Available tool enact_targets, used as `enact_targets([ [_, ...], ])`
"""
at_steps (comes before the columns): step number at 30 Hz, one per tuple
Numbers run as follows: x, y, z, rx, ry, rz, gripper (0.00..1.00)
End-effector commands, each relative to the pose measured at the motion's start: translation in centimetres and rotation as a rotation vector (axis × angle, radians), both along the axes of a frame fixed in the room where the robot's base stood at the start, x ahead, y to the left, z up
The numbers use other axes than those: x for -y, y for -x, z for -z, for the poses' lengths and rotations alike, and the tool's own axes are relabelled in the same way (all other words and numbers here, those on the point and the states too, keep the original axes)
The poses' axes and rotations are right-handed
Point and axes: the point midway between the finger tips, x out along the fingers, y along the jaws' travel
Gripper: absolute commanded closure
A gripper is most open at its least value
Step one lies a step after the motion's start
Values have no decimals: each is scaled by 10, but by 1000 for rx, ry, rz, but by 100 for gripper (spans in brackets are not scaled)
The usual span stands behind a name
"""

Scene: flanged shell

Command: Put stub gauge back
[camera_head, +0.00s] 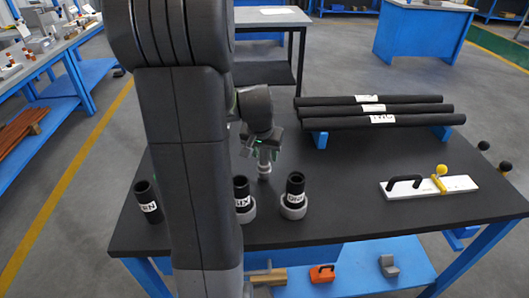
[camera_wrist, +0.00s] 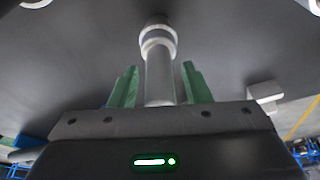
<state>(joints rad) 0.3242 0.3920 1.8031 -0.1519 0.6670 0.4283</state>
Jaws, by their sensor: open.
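A pale metallic stepped stub, which looks like the stub gauge (camera_wrist: 159,72), shows in the wrist view with a wider collar and a narrower tip. Its near part lies between the two green fingers of my gripper (camera_wrist: 155,88), with a visible gap on each side. In the head view the pale stub (camera_head: 264,170) is just below my gripper (camera_head: 263,148), over the dark table. My gripper is open. Whether the stub stands on the table or in a seat is unclear. My arm covers part of the table left of it.
Short black labelled cylinders (camera_head: 148,202) stand near the table's front edge; two, including the right one (camera_head: 296,184), sit in grey rings. Long black bars (camera_head: 375,110) rest on blue supports at the back. A white plate with black handle (camera_head: 430,187) lies right. The centre-right tabletop is clear.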

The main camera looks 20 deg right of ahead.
Motion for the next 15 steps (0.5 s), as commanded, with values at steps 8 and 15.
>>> enact_targets([
  [8,-8,10,-46,5,1,0,56],
  [15,-17,22,-91,4,1,-1,56],
])
